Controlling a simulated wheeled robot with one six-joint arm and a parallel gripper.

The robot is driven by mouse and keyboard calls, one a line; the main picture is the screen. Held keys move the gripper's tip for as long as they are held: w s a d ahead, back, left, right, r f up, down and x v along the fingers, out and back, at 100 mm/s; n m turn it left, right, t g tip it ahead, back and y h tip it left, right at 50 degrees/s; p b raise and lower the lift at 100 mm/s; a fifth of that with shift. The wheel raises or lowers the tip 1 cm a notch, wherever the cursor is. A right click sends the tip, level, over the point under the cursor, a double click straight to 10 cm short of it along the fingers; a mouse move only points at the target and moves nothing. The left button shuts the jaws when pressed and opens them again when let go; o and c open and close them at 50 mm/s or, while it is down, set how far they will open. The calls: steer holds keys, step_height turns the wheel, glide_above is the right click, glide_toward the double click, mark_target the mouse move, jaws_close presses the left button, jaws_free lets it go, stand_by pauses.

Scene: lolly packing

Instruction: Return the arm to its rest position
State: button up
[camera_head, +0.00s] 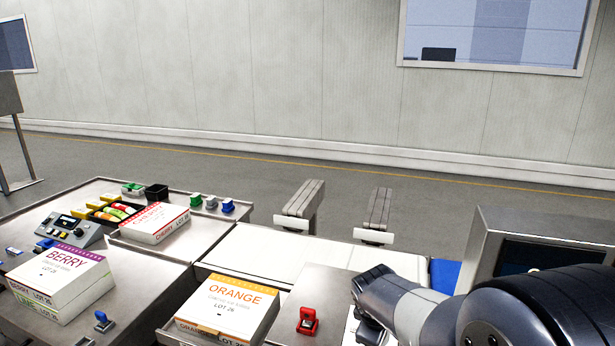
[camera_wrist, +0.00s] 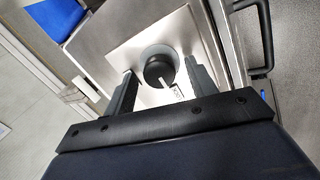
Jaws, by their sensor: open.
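My gripper (camera_wrist: 159,70) is open in the wrist view, its two dark fingers spread apart. A round black object (camera_wrist: 159,70) with a lighter rim around it and a small white tag (camera_wrist: 177,91) shows between and beyond the fingers, over a steel surface. I cannot tell how far below the fingers it is. Nothing is seen clamped between them. In the head view my arm reaches in from the lower right, and its wrist hangs over the steel bench right of the red stamp-like block (camera_head: 308,321). The fingertips are mostly hidden there.
An ORANGE box stack (camera_head: 231,303), a BERRY box stack (camera_head: 62,281) and a red-lettered box (camera_head: 154,223) stand left of my arm. A white conveyor belt (camera_head: 290,255) runs behind. A steel-framed screen (camera_head: 545,255) stands close to my arm at right. A handle (camera_wrist: 262,40) is near in the wrist view.

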steer(key=v, duration=1.1)
steer(key=x, duration=1.1)
steer(key=shift+f, duration=0.1)
steer(key=m+b, duration=0.1)
steer(key=m, duration=0.2)
steer(key=m+b, duration=0.1)
steer(key=m, duration=0.4)
steer(key=shift+d+m, duration=0.1)
steer(key=shift+m, duration=0.2)
steer(key=m, duration=0.4)
steer(key=shift+y, duration=0.3)
steer(key=m, duration=0.5)
steer(key=shift+d+r, duration=0.1)
steer(key=shift+r, duration=0.1)
